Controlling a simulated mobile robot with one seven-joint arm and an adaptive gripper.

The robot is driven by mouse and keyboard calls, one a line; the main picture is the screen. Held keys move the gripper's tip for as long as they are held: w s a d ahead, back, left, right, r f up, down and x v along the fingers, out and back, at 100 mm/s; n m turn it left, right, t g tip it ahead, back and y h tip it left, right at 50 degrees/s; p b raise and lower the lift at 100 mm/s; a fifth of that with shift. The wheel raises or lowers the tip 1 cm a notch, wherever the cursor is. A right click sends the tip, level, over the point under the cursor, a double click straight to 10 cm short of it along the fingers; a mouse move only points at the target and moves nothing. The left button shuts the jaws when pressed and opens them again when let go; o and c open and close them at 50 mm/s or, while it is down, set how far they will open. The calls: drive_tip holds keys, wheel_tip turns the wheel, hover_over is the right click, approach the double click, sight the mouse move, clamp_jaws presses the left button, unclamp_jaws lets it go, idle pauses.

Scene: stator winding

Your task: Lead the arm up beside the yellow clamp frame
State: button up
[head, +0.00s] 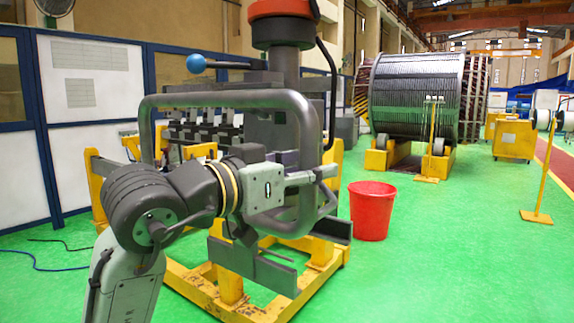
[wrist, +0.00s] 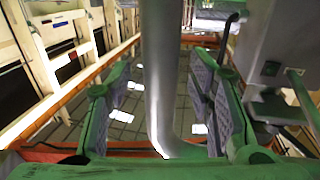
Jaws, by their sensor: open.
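The yellow clamp frame (head: 231,286) stands on the green floor in the head view, carrying a dark grey machine with a large bent grey tube (head: 225,99). My arm comes up from the bottom left, and its pale wrist end lies in front of the machine, over the lower part of the tube loop. In the wrist view my gripper (wrist: 160,110) is open, one finger at each side. A grey tube (wrist: 160,70) runs down the picture between the fingers; I cannot tell how deep it lies or whether it touches them.
A red bucket (head: 371,212) stands right of the frame. A blue ball-ended lever (head: 196,63) sticks out at the machine's upper left. A large wound drum (head: 415,95) stands behind. Blue and white panels line the left. The green floor at the right front is clear.

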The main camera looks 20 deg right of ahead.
drive_tip(key=shift+w+d, duration=0.2)
drive_tip(key=shift+d, duration=0.1)
drive_tip(key=shift+c, duration=0.3)
clamp_jaws()
idle(0.7)
idle(0.5)
idle(0.7)
